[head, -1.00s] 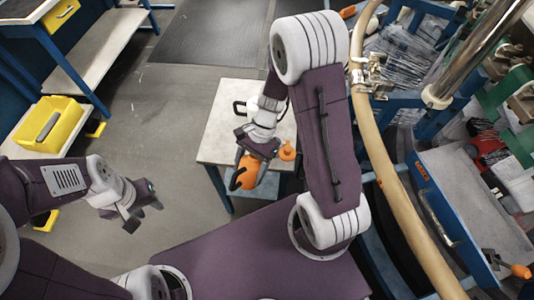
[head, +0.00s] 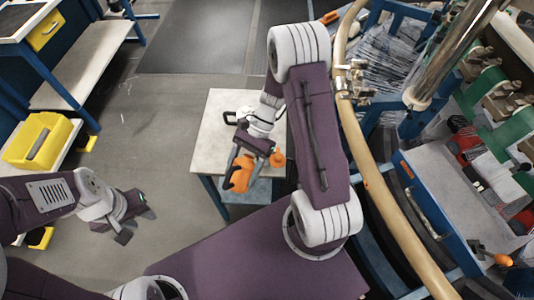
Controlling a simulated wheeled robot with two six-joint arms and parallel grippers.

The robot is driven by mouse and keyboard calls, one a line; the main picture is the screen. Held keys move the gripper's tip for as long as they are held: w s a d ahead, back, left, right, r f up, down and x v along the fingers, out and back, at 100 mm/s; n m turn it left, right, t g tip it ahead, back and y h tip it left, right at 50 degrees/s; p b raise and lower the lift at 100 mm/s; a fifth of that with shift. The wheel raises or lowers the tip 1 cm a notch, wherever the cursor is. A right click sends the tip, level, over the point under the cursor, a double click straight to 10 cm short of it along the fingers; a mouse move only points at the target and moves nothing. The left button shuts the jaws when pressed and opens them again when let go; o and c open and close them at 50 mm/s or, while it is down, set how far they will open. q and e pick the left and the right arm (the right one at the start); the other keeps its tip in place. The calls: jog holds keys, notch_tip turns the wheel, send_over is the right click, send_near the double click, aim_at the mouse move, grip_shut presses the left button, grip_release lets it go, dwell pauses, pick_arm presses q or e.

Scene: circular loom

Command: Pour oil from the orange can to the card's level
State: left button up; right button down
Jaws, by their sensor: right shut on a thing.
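The orange can (head: 240,176) is in my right gripper (head: 243,158), at the front edge of the small white-topped table (head: 215,120). My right gripper is shut on it, and the can looks tilted. An orange piece (head: 277,158), perhaps the can's spout or funnel, shows just right of the gripper. My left gripper (head: 131,224) hangs over bare floor at the left, away from the table, and seems empty with its fingers apart. I cannot make out the card or any oil level. A black handle-like loop (head: 230,117) shows on the table behind my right wrist.
A large curved tan ring (head: 380,205) of the loom runs down the right side, close to my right arm. A blue-framed bench with a yellow bin (head: 40,140) stands at the left. The grey floor (head: 165,120) between bench and table is clear.

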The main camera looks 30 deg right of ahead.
dwell(0.4)
jog(key=shift+s+a+f+t+h, duration=0.1)
jog(key=shift+a+f+t+h, duration=0.15)
jog(key=shift+f+h, duration=0.45)
jog(key=shift+f, duration=0.15)
jog(key=shift+f, duration=0.1)
dwell(0.6)
notch_tip(320, 180, down, 3)
jog(key=shift+f+t+h, duration=0.1)
jog(key=shift+t+h, duration=0.65)
jog(key=shift+h, duration=0.45)
jog(key=shift+d+f+h, duration=0.15)
jog(key=shift+f+h, duration=0.15)
jog(key=shift+f, duration=0.05)
jog(key=w+a+h+p, duration=0.1)
jog(key=p, duration=0.2)
jog(key=w+a+r+t+p, duration=0.1)
jog(key=p, duration=0.2)
jog(key=w+a+r+h+p, duration=0.1)
jog(key=p, duration=0.2)
jog(key=shift+w+t+h, duration=0.2)
jog(key=shift+t+h, duration=0.1)
jog(key=shift+t, duration=0.1)
